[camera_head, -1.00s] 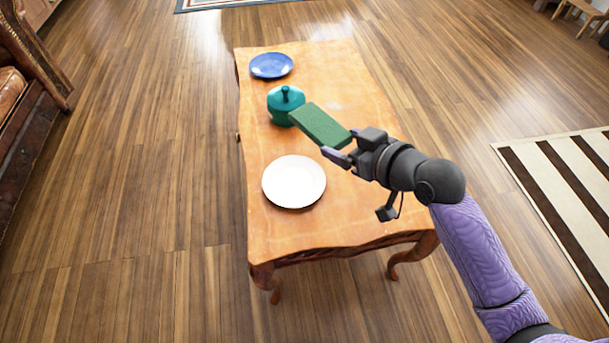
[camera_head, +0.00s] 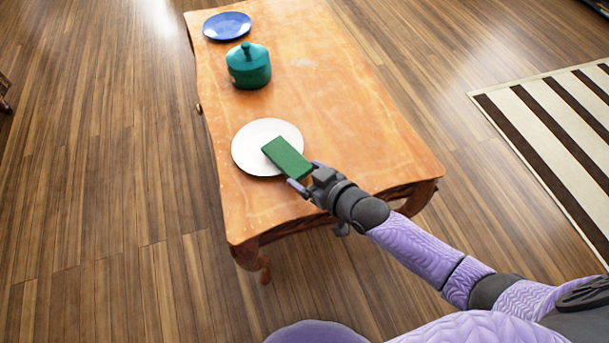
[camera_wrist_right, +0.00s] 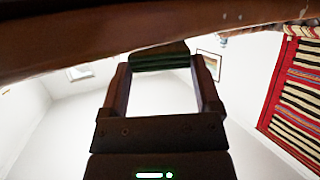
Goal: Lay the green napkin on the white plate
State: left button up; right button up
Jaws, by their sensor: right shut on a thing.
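The green napkin (camera_head: 286,158) is a flat, stiff-looking rectangle. My right gripper (camera_head: 303,174) is shut on its near right end. The napkin's far end is over the right part of the round white plate (camera_head: 250,141), and the near end reaches past the plate's rim. I cannot tell whether it touches the plate. In the right wrist view, the napkin (camera_wrist_right: 160,60) shows between the two fingertips. The plate lies flat on the near part of the wooden table (camera_head: 330,95). My left gripper is not in view.
A teal lidded pot (camera_head: 248,66) stands behind the plate, and a blue plate (camera_head: 227,26) lies at the table's far left corner. The table's right half is clear. A striped rug (camera_head: 560,140) lies on the floor to the right.

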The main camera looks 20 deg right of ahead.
jog(key=shift+r, duration=0.15)
jog(key=shift+f, duration=0.3)
jog(key=o, duration=0.8)
jog(key=shift+o, duration=1.1)
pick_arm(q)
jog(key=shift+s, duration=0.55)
